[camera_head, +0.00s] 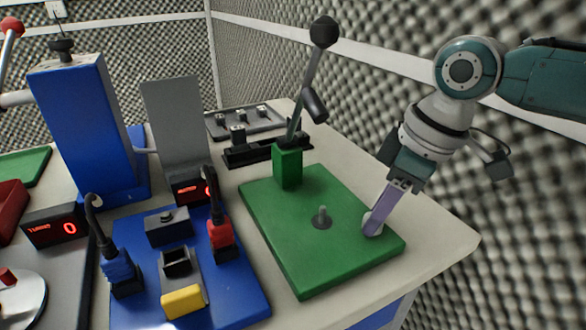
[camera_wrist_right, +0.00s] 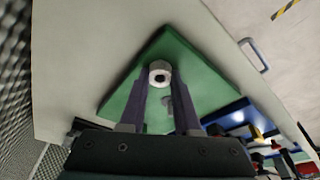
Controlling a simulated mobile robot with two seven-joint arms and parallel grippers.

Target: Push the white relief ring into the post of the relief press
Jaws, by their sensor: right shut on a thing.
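The relief press has a green base plate (camera_head: 285,255) with a green upright block and a black-knobbed lever at its back. A short grey post (camera_head: 322,217) stands on a round foot on the plate. My right gripper (camera_head: 373,226) is shut on the white relief ring (camera_wrist_right: 160,72), its purple fingers on either side of it. The ring is right of the post and apart from it in the head view, low over the plate; contact with the plate cannot be told. The ring is mostly hidden by the fingers there. My left gripper is not in view.
A blue board (camera_head: 240,300) with dark fixtures, a yellow block (camera_head: 183,301) and a red-topped connector (camera_head: 219,232) lies left of the green plate. The lever (camera_head: 305,85) rises behind the post. The table's right corner is bare.

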